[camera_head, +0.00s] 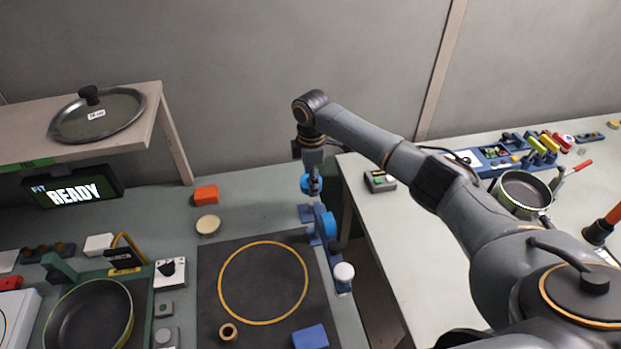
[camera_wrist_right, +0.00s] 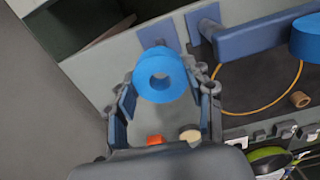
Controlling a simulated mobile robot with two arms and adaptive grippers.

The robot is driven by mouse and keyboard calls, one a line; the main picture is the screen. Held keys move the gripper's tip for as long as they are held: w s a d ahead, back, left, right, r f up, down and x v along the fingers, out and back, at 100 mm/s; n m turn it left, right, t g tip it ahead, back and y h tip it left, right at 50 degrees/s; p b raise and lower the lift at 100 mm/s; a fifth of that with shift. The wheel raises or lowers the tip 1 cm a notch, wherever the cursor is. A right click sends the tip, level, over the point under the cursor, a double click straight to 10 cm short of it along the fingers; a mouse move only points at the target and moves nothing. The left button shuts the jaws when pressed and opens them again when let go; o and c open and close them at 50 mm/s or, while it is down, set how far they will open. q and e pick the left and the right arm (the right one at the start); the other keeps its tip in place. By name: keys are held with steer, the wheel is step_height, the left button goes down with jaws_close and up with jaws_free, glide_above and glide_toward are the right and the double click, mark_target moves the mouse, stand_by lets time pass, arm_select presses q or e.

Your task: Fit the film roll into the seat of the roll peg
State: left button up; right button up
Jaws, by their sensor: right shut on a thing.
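My right gripper (camera_head: 313,187) points down beyond the far edge of the dark mat and is shut on the blue film roll (camera_head: 304,183). In the right wrist view the film roll (camera_wrist_right: 160,76) sits between the fingertips, its round hole facing the camera. A slate-blue stand (camera_head: 318,229), which looks like the roll peg, is just below the gripper in the head view. In the right wrist view its bar (camera_wrist_right: 255,36) runs to the right of the held roll. The roll appears apart from the stand; the seat is not clearly visible. My left gripper is not in view.
A second blue round part (camera_head: 329,224) is by the stand. The dark mat (camera_head: 210,290) carries a brown ring (camera_head: 228,332) and a blue block (camera_head: 310,337). An orange block (camera_head: 206,194) and a tan disc (camera_head: 208,225) lie left of the gripper. A gap separates the right table (camera_head: 400,230).

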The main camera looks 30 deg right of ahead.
mark_target(311, 204)
steer(key=shift+f+b, duration=1.1)
steer(key=shift+f, duration=1.8)
steer(key=shift+p, duration=0.85)
steer(key=shift+f+b, duration=1.5)
steer(key=shift+f, duration=0.9)
steer(key=o, duration=1.1)
steer(key=shift+r, duration=0.1)
